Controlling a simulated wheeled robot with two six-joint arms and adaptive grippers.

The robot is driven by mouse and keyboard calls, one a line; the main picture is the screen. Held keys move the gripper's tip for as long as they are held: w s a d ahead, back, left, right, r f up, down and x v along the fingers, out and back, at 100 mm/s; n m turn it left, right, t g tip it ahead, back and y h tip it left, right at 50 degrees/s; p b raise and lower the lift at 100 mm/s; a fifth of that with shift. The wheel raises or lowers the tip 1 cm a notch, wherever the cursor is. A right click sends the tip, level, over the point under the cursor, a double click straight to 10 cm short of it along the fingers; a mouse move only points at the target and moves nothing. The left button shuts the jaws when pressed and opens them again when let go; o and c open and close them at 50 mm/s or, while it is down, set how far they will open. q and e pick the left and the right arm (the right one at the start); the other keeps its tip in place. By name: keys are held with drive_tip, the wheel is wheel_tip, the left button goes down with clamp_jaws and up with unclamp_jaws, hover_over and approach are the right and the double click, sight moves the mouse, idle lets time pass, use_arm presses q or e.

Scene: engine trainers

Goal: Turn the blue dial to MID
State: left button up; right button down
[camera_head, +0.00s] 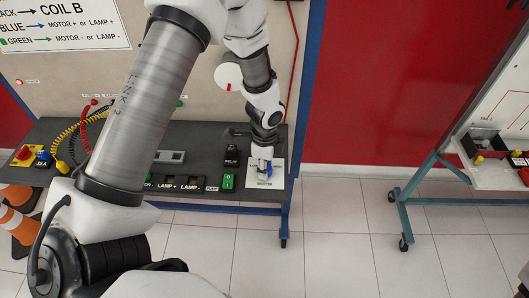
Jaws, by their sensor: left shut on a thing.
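The blue dial (266,168) sits on a white label plate (279,174) at the right end of the dark bench panel. Only small bits of blue show beneath my gripper, so the dial's pointer cannot be read. The small print on the plate is too blurred to read. My left gripper (263,160) points down from above and is shut on the blue dial. My left arm spans the left and middle of the view and hides part of the panel.
A green switch (228,182) and a black relay block (232,155) stand just left of the plate. LAMP terminals and coiled cables (70,140) lie further left. Orange cones (17,222) stand at far left. Open tiled floor (345,230) and another trainer (490,172) are to the right.

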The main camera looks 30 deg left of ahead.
use_arm(q)
drive_tip(key=shift+s+f+m, duration=0.1)
drive_tip(key=shift+m, duration=0.2)
drive_tip(key=o, duration=1.1)
drive_tip(key=shift+o, duration=0.2)
drive_tip(key=shift+d, duration=0.15)
drive_tip(key=shift+r, duration=0.45)
wheel_tip(320, 180, up, 11)
